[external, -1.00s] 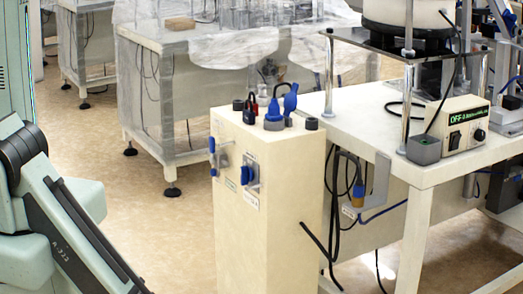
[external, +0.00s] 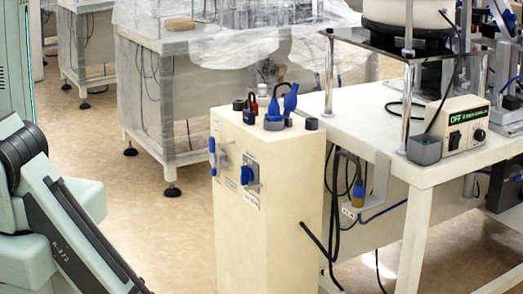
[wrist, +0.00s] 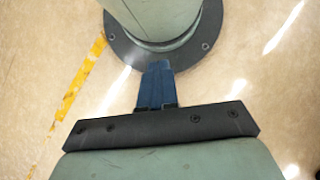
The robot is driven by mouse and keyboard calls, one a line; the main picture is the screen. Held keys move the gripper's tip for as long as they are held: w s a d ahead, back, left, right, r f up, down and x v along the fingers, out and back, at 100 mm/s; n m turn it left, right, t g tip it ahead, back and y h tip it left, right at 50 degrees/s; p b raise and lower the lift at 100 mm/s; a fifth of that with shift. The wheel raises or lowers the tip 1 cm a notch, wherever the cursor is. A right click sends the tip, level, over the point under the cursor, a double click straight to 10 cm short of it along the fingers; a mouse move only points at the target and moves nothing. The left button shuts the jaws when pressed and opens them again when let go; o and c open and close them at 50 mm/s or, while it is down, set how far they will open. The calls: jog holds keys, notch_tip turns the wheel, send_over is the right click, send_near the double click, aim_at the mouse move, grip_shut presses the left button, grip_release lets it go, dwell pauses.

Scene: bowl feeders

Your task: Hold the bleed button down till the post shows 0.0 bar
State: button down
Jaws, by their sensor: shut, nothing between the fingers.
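A cream post (external: 267,215) stands in the middle of the external view, beside the white bench. Its front faces carry a blue lever (external: 212,158) on the left and a blue handle on a metal plate (external: 248,176) on the right. On its top are a red padlock (external: 250,108), a blue fitting (external: 273,118) and dark round caps. I cannot tell which part is the bleed button, and no bar reading is legible on the post. My gripper (wrist: 157,66) shows only in the wrist view; its blue fingers are together and empty above the floor, far from any post part.
The white bench (external: 375,140) right of the post bears a controller (external: 450,128) with a green "OFF" display and a bowl feeder (external: 408,22). Cables hang below it. Plastic-covered tables stand behind. In the wrist view, a round flanged base (wrist: 125,50) is close ahead of the fingers.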

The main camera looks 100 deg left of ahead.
jog(key=s+a+n+t+h, duration=0.1)
jog(key=a+n+t+h, duration=0.35)
jog(key=a, duration=1.25)
jog(key=s+a+n+t+y, duration=0.1)
jog(key=a+n, duration=0.7)
jog(key=a, duration=0.9)
jog(key=s+a+r+n+t+y, duration=0.1)
jog(key=s+a+r+n+t, duration=0.15)
jog(key=s+a, duration=0.65)
jog(key=s+a+r+n+t+y, duration=0.1)
jog(key=s+a+r+n+t, duration=0.25)
jog(key=a, duration=1.05)
jog(key=s+a+n+t+y, duration=0.15)
jog(key=s+a+n, duration=0.25)
jog(key=s+a, duration=0.55)
jog(key=w+a+r+n+t, duration=0.1)
jog(key=w+a+r+t, duration=0.2)
jog(key=a, duration=0.4)
jog(key=w+a+r+n+t, duration=0.1)
jog(key=w+a+r+t, duration=0.2)
jog(key=a+r+t, duration=0.3)
notch_tip(320, 180, up, 2)
jog(key=shift+a+r, duration=0.1)
jog(key=shift+a, duration=0.35)
